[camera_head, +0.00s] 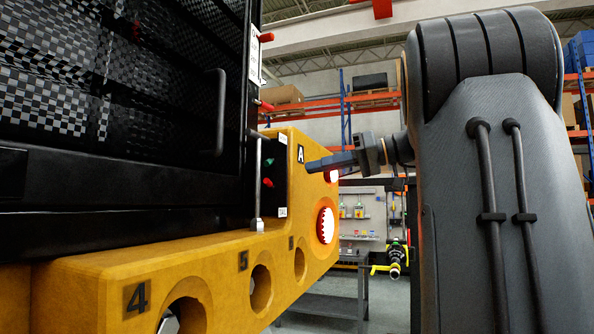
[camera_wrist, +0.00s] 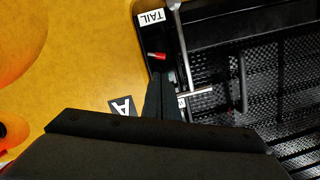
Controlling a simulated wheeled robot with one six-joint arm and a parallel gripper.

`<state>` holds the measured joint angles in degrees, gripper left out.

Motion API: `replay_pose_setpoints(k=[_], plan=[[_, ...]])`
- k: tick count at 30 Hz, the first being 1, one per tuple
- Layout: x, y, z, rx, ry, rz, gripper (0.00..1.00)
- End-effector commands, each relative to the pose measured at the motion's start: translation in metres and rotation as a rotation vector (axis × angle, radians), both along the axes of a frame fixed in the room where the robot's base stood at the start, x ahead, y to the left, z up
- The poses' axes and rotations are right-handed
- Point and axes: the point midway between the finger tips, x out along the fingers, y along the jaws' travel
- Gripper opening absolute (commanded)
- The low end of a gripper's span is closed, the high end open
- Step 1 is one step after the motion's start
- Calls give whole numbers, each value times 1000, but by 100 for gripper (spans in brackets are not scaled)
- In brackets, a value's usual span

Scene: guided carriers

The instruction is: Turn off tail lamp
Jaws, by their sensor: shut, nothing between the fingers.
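A black switch panel (camera_head: 275,180) on the yellow carrier bears a green lever (camera_head: 269,162) above a red lever (camera_head: 268,183). In the wrist view the red lever (camera_wrist: 157,56) sits beside the TAIL label (camera_wrist: 153,17). A round lamp (camera_head: 326,226) glows white with a red rim on the carrier's end. A second glowing lamp (camera_head: 332,176) is partly covered by my gripper (camera_head: 308,167). My gripper is shut and empty, pointing at the panel from the right. In the wrist view its fingers (camera_wrist: 161,78) are close to the red lever; contact cannot be told. The green lever is hidden there.
A metal rod with a crossbar (camera_wrist: 190,93) stands beside the panel, close to my fingers. The black mesh cage (camera_head: 120,110) rises behind it. The yellow beam (camera_head: 225,262) has numbered holes. A grey workbench (camera_head: 325,304) stands behind.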

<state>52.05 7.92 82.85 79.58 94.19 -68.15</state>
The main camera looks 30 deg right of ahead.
Motion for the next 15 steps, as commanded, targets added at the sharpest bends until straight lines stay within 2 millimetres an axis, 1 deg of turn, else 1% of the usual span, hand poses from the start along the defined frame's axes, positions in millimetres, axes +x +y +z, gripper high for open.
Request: replay_pose_setpoints(k=[9,15], plan=[[37,37,-6,1,1,5,0],[58,55,-12,1,0,3,0]])
